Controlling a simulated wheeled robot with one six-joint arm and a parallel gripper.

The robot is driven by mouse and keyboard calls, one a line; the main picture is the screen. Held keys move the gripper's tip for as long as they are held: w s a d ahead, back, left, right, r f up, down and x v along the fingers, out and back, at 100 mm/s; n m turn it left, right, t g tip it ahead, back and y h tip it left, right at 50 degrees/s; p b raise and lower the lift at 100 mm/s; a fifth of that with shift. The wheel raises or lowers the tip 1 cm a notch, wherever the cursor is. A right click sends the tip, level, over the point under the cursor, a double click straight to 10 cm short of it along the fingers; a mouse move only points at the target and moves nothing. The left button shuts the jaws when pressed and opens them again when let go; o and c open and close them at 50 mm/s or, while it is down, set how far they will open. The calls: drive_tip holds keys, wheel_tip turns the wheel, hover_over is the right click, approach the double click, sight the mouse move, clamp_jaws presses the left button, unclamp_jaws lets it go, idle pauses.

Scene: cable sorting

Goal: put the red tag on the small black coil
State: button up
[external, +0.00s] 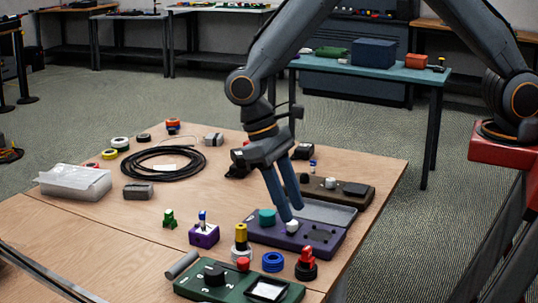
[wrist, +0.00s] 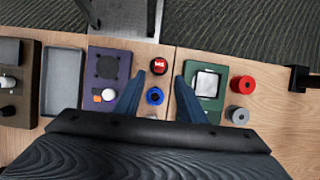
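My gripper (external: 291,213) is over the purple control box (external: 258,235) in the external view. Its two blue fingers stand apart with nothing held. In the wrist view my gripper (wrist: 158,94) is open, with a blue ring (wrist: 154,96) showing between the fingers, lower down on the table. A large black coil (external: 165,162) lies flat toward the back left with a pale label inside it. A small black ring (external: 143,137) sits behind it; I cannot tell whether it is the small coil. I cannot make out a clear red tag.
A green control box (external: 240,280) and a red-topped black button (external: 306,262) stand near the front edge. A purple block (external: 204,235), a yellow-and-grey stack (external: 241,240) and a brown box (external: 335,190) surround the gripper. A clear bin (external: 75,182) is at left.

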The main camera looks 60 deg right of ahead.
drive_tip(key=shift+w+d+r, duration=0.1)
drive_tip(key=shift+r, duration=0.2)
drive_tip(key=s+d+r+t, duration=0.2)
drive_tip(key=s+d, duration=0.1)
drive_tip(key=d, duration=0.5)
drive_tip(key=s+d+r+t, duration=0.1)
drive_tip(key=s+d, duration=0.2)
drive_tip(key=d, duration=0.6)
drive_tip(key=s+d+r+t, duration=0.2)
drive_tip(key=s+d, duration=0.1)
drive_tip(key=d, duration=0.5)
drive_tip(key=shift+d+r+t, duration=0.3)
drive_tip(key=shift+d, duration=0.1)
